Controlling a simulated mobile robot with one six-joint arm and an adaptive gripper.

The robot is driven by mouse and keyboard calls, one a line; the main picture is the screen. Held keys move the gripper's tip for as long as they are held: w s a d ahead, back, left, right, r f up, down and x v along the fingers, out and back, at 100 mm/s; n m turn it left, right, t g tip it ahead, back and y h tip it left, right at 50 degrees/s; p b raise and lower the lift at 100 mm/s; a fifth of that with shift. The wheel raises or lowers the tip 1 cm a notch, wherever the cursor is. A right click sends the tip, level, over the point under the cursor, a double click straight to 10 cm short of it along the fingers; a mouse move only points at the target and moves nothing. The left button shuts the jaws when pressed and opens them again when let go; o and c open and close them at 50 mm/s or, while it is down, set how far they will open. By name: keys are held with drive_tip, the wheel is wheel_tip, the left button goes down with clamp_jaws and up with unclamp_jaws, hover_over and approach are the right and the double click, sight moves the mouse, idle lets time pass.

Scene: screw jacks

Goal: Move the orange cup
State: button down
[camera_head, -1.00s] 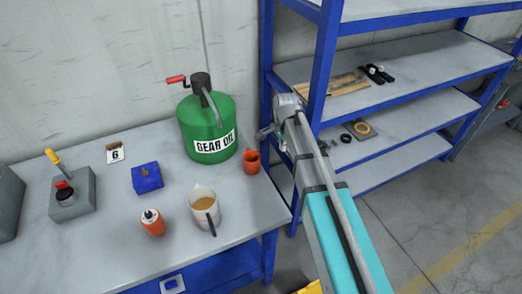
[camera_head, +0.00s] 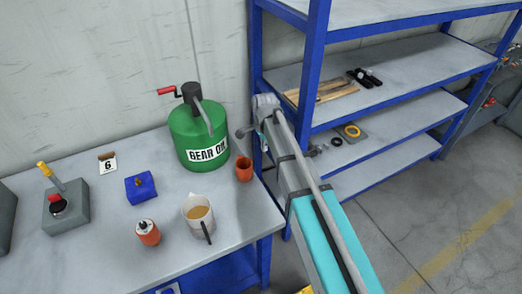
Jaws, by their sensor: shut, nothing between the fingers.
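The orange cup (camera_head: 244,170) stands upright on the workbench near its right edge, just right of the green gear oil can (camera_head: 198,128). My arm reaches in from the lower right, past the front of the blue shelf post. My gripper (camera_head: 241,133) is small and dark in this view, at the arm's far end. It is shut and empty. It appears above the cup in the picture, apart from it, by the right side of the can. The exact depth between gripper and cup cannot be told, and the fingers show only in part.
A beige jug (camera_head: 198,213) of brown liquid and an orange-red can (camera_head: 148,232) stand left of the cup. A blue block (camera_head: 140,187) and a card marked 6 (camera_head: 108,163) lie farther left. A blue shelf unit (camera_head: 318,60) stands close on the right.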

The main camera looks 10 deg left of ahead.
drive_tip(key=shift+s+a+f+b, duration=0.4)
drive_tip(key=shift+a+f+b, duration=0.15)
drive_tip(key=shift+f+b, duration=1)
drive_tip(key=shift+s+a+f+b, duration=0.4)
drive_tip(key=shift+a+f+b, duration=0.1)
drive_tip(key=shift+f+b, duration=1)
drive_tip(key=shift+s+a+f+b, duration=0.4)
drive_tip(key=shift+a+f+b, duration=0.15)
drive_tip(key=shift+f+b, duration=1)
drive_tip(key=shift+f, duration=0.1)
